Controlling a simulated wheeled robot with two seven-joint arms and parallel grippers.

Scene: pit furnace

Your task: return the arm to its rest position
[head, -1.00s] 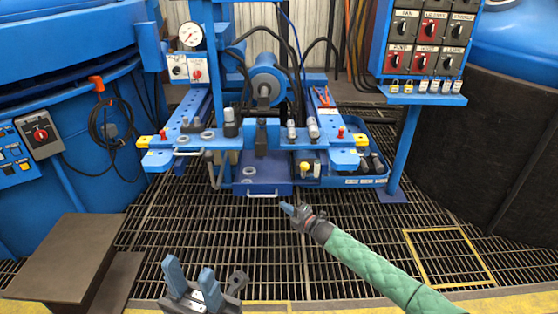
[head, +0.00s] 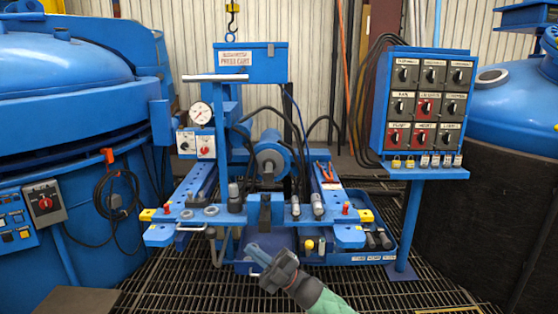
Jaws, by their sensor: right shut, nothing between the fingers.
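My right gripper (head: 258,255) shows at the lower middle, with its green-sleeved arm (head: 318,298) coming in from the bottom right. Its blue fingers are shut with nothing between them. In the picture it overlaps the front of the blue press cart (head: 345,237), over the low drawer area; I cannot tell how far in front of the cart it is. My left gripper is not in view.
A switch panel (head: 425,105) on a post stands right of the cart, with padlocks on its shelf. A blue furnace vessel (head: 70,70) and hanging cable (head: 112,190) are at left. A dark-walled tank (head: 480,190) is at right. Grating floor (head: 190,285) is open in front.

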